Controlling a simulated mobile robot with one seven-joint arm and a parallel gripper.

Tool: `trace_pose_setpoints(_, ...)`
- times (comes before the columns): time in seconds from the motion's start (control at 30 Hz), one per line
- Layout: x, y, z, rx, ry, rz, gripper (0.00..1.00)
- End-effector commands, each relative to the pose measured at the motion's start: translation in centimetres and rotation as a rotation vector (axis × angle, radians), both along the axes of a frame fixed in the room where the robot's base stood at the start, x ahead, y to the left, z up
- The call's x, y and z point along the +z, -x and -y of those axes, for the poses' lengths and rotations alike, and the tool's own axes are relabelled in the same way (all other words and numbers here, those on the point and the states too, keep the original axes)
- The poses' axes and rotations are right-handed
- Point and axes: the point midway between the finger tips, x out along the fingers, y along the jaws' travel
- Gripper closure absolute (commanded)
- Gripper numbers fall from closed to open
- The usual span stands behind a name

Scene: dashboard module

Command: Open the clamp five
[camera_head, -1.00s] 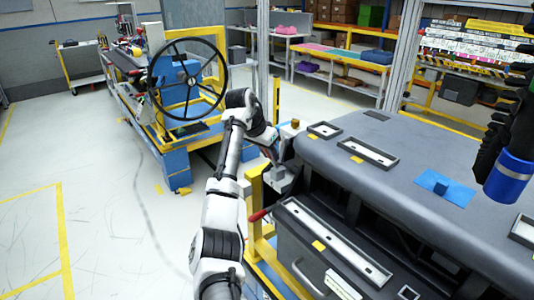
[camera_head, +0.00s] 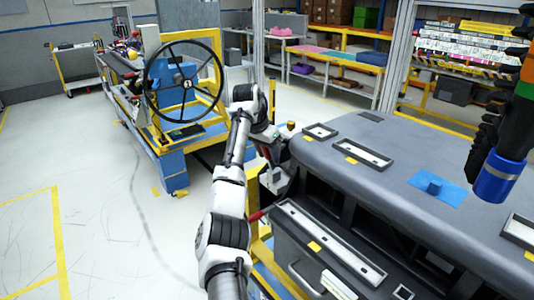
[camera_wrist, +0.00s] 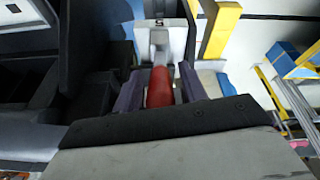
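A clamp with a red handle (camera_wrist: 160,88) and a pale metal base (camera_wrist: 160,38) is in the middle of the wrist view. My gripper (camera_wrist: 165,85) has its two dark purple fingers on either side of the red handle. A narrow gap shows at the right finger; contact on the left is unclear. In the head view, my gripper (camera_head: 274,168) is low at the near left corner of the dashboard module, by a grey metal block (camera_head: 273,180). My wrist and fingers hide most of the clamp there.
The grey dashboard (camera_head: 400,160) fills the right side. Another red handle (camera_head: 256,216) sticks out by the yellow frame (camera_head: 262,246) below my gripper. A blue stand with a black wheel (camera_head: 183,80) is behind to the left. The floor (camera_head: 95,180) at left is clear.

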Motion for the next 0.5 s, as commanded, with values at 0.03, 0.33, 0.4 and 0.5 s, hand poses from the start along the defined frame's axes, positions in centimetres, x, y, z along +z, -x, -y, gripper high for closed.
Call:
trace_pose_setpoints(0.03, 0.0, 0.0, 0.0, 0.000, 0.001, -0.001, 0.56)
trace_pose_setpoints(0.33, 0.2, 0.0, -0.1, 0.001, 0.002, 0.000, 0.56)
trace_pose_setpoints(0.4, 0.7, 0.2, -0.3, 0.001, 0.002, 0.001, 0.56)
trace_pose_setpoints(0.5, 2.2, 0.5, -0.7, 0.001, 0.002, 0.002, 0.56)
